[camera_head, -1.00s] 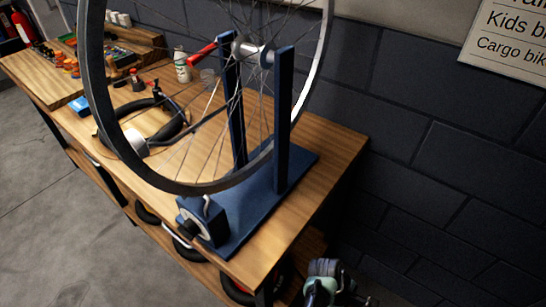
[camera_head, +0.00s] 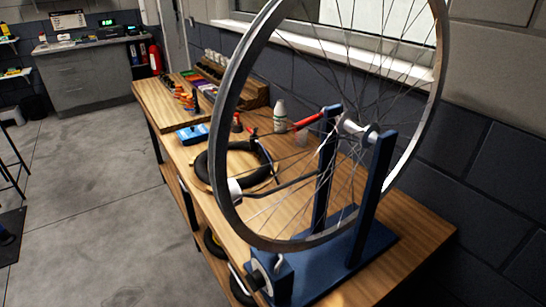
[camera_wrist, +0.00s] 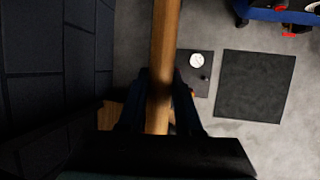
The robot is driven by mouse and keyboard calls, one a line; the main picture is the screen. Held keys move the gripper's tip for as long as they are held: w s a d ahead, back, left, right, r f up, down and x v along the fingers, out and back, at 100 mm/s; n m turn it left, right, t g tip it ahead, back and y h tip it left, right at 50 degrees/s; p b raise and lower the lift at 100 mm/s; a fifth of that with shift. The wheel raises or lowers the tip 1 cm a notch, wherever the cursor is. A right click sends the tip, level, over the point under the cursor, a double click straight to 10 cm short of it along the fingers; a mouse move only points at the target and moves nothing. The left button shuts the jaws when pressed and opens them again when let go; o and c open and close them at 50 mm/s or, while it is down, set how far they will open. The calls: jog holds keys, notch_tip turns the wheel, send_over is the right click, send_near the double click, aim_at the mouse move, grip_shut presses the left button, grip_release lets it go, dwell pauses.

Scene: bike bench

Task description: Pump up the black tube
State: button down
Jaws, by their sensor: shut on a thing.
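The black tube (camera_head: 218,166) lies as a loop on the wooden bench, left of the wheel in the head view. A dark hose (camera_head: 268,160) lies beside it; I cannot tell what it joins. In the wrist view my gripper (camera_wrist: 160,92) is shut on a round wooden bar (camera_wrist: 165,40), which runs up between the fingers. Below it on the floor is a dark plate with a white round dial (camera_wrist: 197,60). I cannot tell whether the bar belongs to it. My gripper is out of the head view.
A spoked wheel (camera_head: 232,92) stands in a blue truing stand (camera_head: 372,195) on the bench's near end. A white bottle (camera_head: 280,118), a blue box (camera_head: 192,133) and small parts stand farther back. A dark mat (camera_wrist: 254,85) lies on the floor. Left of the bench, the floor is open.

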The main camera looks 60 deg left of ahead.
notch_tip(320, 180, up, 26)
jog(key=p, duration=2.4)
jog(key=shift+r, duration=0.15)
notch_tip(320, 180, down, 24)
jog(key=b, duration=2.3)
jog(key=shift+f, duration=0.3)
jog(key=shift+f+b, duration=1.55)
jog(key=shift+b, duration=0.1)
jog(key=c, duration=0.5)
grip_release()
jog(key=shift+r, duration=0.1)
